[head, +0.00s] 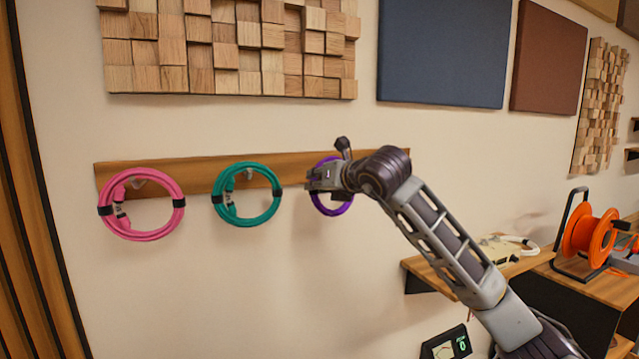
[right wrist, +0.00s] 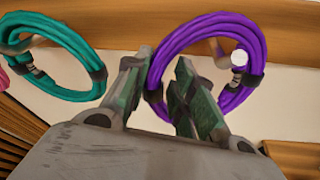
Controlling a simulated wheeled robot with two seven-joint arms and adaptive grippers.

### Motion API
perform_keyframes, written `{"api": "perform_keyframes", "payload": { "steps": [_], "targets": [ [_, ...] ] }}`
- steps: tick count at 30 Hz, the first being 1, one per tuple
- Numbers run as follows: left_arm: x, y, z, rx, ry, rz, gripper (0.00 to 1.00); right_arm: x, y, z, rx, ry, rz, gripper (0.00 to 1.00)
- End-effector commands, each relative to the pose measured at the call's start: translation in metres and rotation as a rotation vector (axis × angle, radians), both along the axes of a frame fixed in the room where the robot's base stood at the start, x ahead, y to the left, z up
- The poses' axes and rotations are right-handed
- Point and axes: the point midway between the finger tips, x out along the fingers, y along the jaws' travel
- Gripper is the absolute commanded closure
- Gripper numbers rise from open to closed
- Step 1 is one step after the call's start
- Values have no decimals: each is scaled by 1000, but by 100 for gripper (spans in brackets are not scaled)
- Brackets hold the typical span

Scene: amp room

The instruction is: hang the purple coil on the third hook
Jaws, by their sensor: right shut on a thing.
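The purple coil (head: 336,210) is at the right part of the wooden hook rail (head: 200,178), partly hidden by my right gripper (head: 313,181). In the right wrist view, the fingers of this gripper (right wrist: 158,80) are shut on the lower left side of the purple coil (right wrist: 205,24), by a black strap. A hook with a pale round end (right wrist: 239,57) shows within the coil's ring, near its right inner edge. I cannot tell whether the coil bears on it. In the head view that hook is hidden. My left gripper is not in view.
A pink coil (head: 143,236) hangs at the left of the rail and a teal coil (head: 247,217) hangs in the middle. Wooden block panels (head: 230,55) are above. A shelf (head: 432,274) and an orange cable reel (head: 590,233) stand at right.

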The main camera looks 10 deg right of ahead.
Motion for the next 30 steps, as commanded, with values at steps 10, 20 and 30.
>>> {"api": "perform_keyframes", "payload": {
  "steps": [10, 20, 30],
  "targets": [
    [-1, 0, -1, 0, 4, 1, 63, 0, 0, 1, 0, -1, 0, 50],
    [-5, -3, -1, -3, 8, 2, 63, -1, 0, 0, -1, 1, -1, 50],
    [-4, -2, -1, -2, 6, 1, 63, -19, -6, 6, 0, -2, 0, 50]
  ]
}}
